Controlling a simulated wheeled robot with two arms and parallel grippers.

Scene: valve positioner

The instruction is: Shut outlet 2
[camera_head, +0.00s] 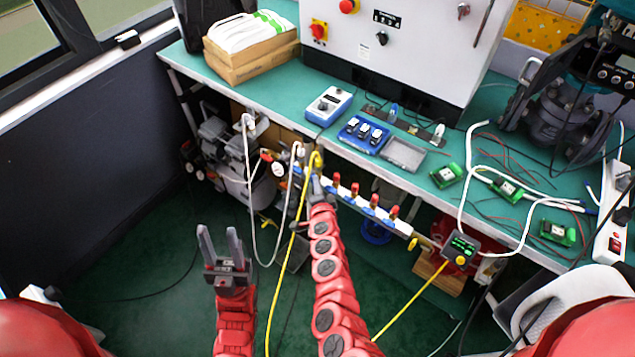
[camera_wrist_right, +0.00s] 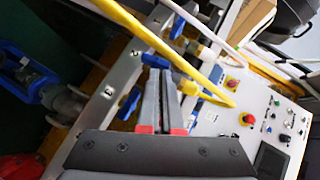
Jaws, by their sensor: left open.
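A pipe manifold (camera_head: 343,192) runs along the bench's front edge, with several red-topped blue fittings. It also shows in the right wrist view (camera_wrist_right: 106,92), with blue valve levers (camera_wrist_right: 130,103) and small labels too small to read. I cannot tell which outlet is number 2. My right gripper (camera_head: 316,182) is at the manifold's left part, beside the yellow hose. In the right wrist view its fingers (camera_wrist_right: 165,72) are together, with a blue lever (camera_wrist_right: 155,61) close by their tips; contact is unclear. My left gripper (camera_head: 220,232) is open and empty, low over the floor.
A yellow hose (camera_head: 295,235) and a white hose (camera_head: 250,190) hang by the manifold's left end. The yellow hose (camera_wrist_right: 170,55) crosses near my right fingertips. Floor around my left gripper is mostly clear.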

